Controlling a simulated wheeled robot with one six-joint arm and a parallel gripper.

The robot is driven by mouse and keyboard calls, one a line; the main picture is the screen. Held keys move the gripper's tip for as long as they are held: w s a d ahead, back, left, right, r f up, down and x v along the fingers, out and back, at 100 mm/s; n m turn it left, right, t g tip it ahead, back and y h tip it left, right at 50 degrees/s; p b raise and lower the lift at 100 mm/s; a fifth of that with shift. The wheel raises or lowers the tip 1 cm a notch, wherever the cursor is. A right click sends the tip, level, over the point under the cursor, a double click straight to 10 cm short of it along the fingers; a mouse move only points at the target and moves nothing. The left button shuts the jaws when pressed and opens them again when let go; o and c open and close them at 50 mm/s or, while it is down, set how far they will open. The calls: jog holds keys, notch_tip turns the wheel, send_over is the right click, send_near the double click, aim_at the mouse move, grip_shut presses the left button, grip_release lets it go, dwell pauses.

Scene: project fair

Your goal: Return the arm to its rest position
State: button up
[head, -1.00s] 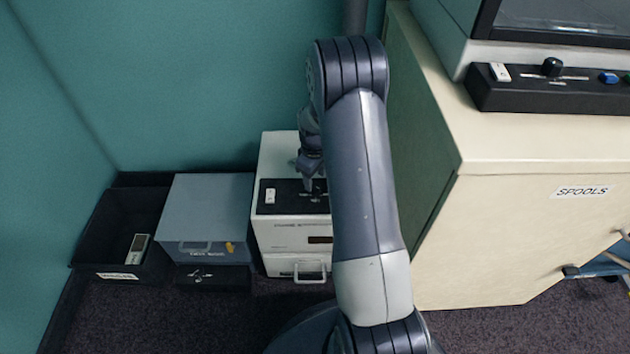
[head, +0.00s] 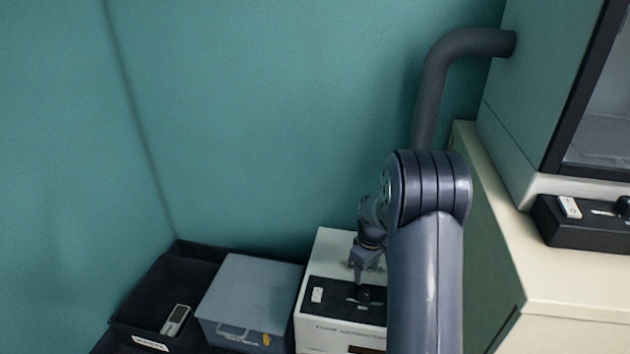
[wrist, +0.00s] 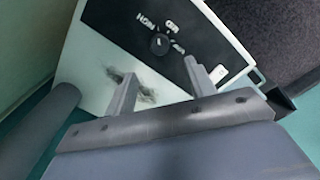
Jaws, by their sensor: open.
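My arm (head: 428,270) reaches up the right-centre of the head view and bends over. My gripper (head: 365,290) hangs down at its far side, over the black control panel of a white box (head: 330,250), partly hidden by the arm. In the wrist view my gripper (wrist: 160,84) has its two fingers spread apart with nothing between them. Just beyond the fingertips are the panel's round black knob (wrist: 159,43) and a small white switch (wrist: 217,73). The fingers look apart from the knob.
A grey-blue box (head: 250,285) stands left of the white box. A black bin (head: 140,310) holding a small handheld device (head: 175,320) is at far left. A cream cabinet (head: 575,290) stands close on the right, with a dark pipe (head: 430,95) behind. Teal walls close the back.

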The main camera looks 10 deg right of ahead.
aim_at(364, 293)
notch_tip(364, 293, down, 10)
jog(key=shift+r+b, duration=0.1)
jog(key=shift+b, duration=1.05)
jog(key=shift+r, duration=0.1)
